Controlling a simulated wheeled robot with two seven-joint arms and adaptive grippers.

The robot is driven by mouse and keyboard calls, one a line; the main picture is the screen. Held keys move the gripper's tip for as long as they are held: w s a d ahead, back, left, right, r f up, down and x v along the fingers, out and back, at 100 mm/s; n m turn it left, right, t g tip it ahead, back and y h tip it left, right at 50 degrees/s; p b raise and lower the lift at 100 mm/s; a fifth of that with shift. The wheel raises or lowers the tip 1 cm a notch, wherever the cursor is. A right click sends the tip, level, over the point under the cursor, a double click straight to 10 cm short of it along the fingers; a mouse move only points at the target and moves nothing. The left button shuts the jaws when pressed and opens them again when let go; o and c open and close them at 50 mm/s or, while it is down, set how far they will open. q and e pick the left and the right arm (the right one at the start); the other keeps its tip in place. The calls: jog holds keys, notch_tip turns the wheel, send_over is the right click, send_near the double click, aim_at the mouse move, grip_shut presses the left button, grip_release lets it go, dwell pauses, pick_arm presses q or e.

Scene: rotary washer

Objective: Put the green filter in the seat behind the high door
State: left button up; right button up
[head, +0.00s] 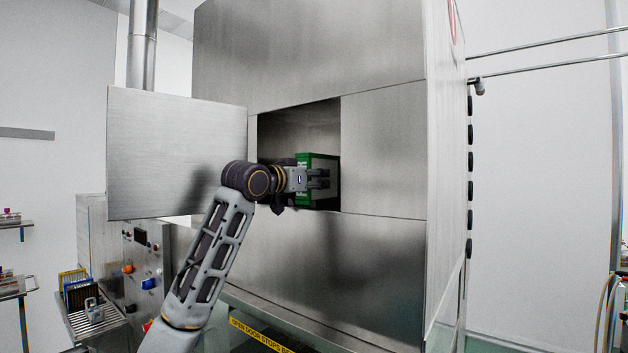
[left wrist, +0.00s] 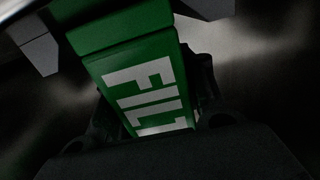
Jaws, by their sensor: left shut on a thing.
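The green filter (head: 303,165) is a box with a green frame and a dark side, in the square opening of the steel machine in the head view. My left gripper (head: 318,179) is shut on it at the opening. In the left wrist view the green filter (left wrist: 150,85) fills the middle, with white letters reading "FILT". The high door (head: 176,152) is a steel panel swung open to the left of the opening. The seat inside cannot be made out behind the filter and gripper. My right gripper does not show.
The steel machine (head: 384,265) surrounds the opening closely on all sides. A control panel (head: 143,265) with coloured knobs stands at the lower left, beside a rack (head: 88,318) of filters. A yellow warning strip (head: 262,335) runs below.

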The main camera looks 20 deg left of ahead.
pick_arm(q)
jog(key=shift+f, duration=0.1)
jog(key=o, duration=1.1)
jog(key=shift+o, duration=0.2)
jog(key=b+v, duration=0.4)
jog(key=v, duration=0.8)
